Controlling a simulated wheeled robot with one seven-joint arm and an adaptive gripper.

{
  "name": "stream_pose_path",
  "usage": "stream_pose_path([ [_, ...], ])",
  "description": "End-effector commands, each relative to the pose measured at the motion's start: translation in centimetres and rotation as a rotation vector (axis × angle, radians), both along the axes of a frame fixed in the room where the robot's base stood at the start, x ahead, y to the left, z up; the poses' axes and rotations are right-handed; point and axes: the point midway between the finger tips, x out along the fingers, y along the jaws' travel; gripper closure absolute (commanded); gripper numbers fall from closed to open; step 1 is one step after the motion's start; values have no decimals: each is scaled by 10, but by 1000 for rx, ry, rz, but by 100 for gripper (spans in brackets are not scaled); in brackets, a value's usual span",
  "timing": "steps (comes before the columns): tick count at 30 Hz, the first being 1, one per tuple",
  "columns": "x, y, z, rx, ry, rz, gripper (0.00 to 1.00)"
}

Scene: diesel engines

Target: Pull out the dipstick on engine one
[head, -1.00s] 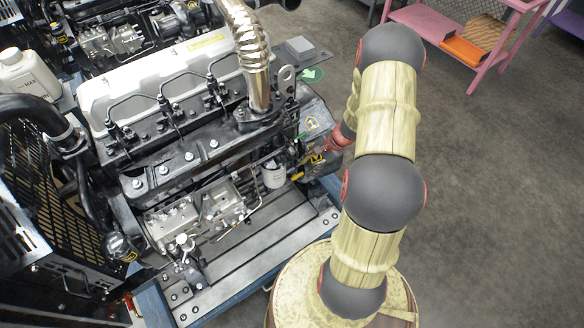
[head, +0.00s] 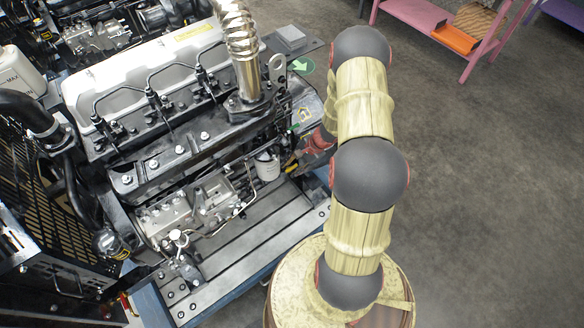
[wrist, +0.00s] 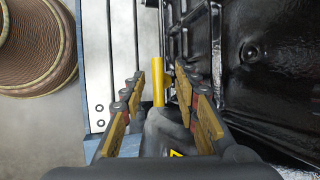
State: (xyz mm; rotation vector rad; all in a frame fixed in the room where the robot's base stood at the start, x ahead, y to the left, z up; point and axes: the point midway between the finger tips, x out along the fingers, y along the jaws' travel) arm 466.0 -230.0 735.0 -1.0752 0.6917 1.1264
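Engine one (head: 150,85) fills the left of the head view. In the wrist view, a yellow upright bar, which looks like the dipstick handle (wrist: 158,80), stands between the two fingers of my gripper (wrist: 160,90). The fingers are apart, with gaps visible on both sides of the handle. The handle's lower end meets a dark rounded part (wrist: 165,130). In the head view my arm mostly hides the gripper beside the engine's right end; a bit of yellow (head: 292,167) shows there.
A black engine casing (wrist: 255,60) is close on the right in the wrist view. Blue-edged base rails (head: 235,240) run below the engine. A white filter (head: 267,167) is near the gripper. A pink bench (head: 440,35) stands far right. Open floor lies right.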

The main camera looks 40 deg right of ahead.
Motion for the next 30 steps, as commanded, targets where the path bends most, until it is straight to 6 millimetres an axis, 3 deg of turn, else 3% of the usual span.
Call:
stream_pose_path([
  [16, -1, 0, 0, 1, 1, 0, 100],
  [30, -2, 1, -1, 1, 3, 0, 100],
])
